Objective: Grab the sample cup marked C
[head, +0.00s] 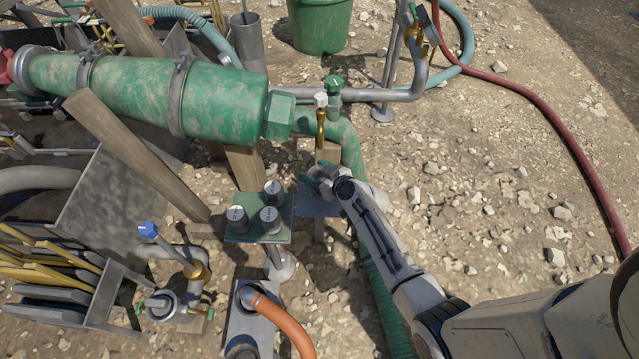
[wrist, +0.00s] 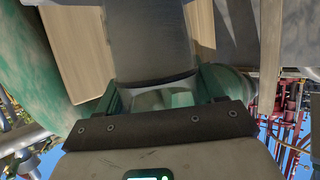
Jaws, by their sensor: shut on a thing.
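Three dark sample cups with grey tops stand upright on a small green stand: a left one (head: 237,217), a front right one (head: 270,220) and a back right one (head: 273,191). Their pale letter marks are too small to read. My gripper (head: 312,182) is to the right of the stand, apart from these cups, at a small grey shelf (head: 310,207). In the wrist view my green fingers (wrist: 155,98) are shut on a grey thing with a curved edge (wrist: 152,45). I cannot tell whether it is a cup, and no letter shows on it.
A brass tap with a white top (head: 320,118) stands right behind my gripper. A big green pipe (head: 215,103) runs along the upper left. An orange hose (head: 285,322) and a blue-handled valve (head: 150,231) are in front.

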